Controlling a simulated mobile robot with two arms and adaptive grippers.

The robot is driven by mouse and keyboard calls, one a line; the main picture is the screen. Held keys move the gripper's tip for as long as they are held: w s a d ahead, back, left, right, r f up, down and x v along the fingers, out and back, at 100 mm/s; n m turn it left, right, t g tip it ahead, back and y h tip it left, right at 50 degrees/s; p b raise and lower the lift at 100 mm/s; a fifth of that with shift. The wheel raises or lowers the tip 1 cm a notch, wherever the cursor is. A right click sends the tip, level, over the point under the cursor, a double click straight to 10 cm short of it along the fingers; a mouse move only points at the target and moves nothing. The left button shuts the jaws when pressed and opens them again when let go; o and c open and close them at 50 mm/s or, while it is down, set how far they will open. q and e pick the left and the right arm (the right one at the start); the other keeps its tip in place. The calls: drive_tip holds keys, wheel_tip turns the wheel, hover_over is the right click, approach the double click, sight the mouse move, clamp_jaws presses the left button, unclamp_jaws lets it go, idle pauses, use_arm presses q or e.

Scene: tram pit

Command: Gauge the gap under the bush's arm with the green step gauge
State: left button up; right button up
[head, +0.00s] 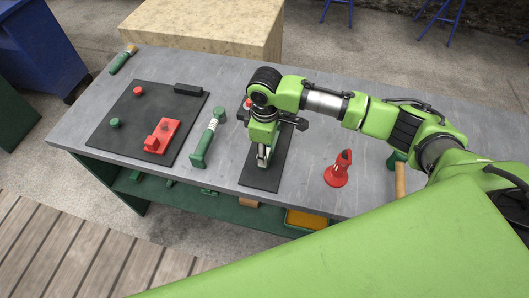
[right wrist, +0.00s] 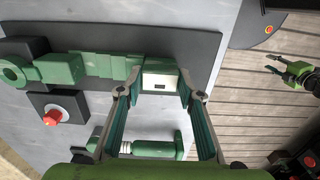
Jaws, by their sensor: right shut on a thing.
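The green step gauge (right wrist: 105,65) lies along a dark mat (head: 262,182) in the right wrist view. It has stepped blocks, a ring at its far end and a pale slotted face at its near end. My right gripper (head: 263,160) is shut on this near block, a finger on each side (right wrist: 160,88). In the head view my gripper hides most of the gauge. A red part (head: 163,135) on the left mat may be the bush; its arm and gap are not clear. My left gripper (right wrist: 273,64) shows small at the right wrist view's edge, open and empty.
A green tool (head: 203,148) lies left of the middle mat. The left mat (head: 125,147) also holds a red knob (head: 138,91), a green knob (head: 115,123) and a black block (head: 188,90).

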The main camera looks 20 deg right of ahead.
drive_tip(key=shift+w+d, duration=0.35)
drive_tip(key=shift+w, duration=0.15)
drive_tip(key=shift+w+d, duration=0.1)
idle(0.3)
drive_tip(key=shift+w+d, duration=0.3)
drive_tip(key=shift+w, duration=0.1)
idle(0.5)
drive_tip(key=shift+o, duration=0.7)
drive_tip(key=shift+c, duration=1.1)
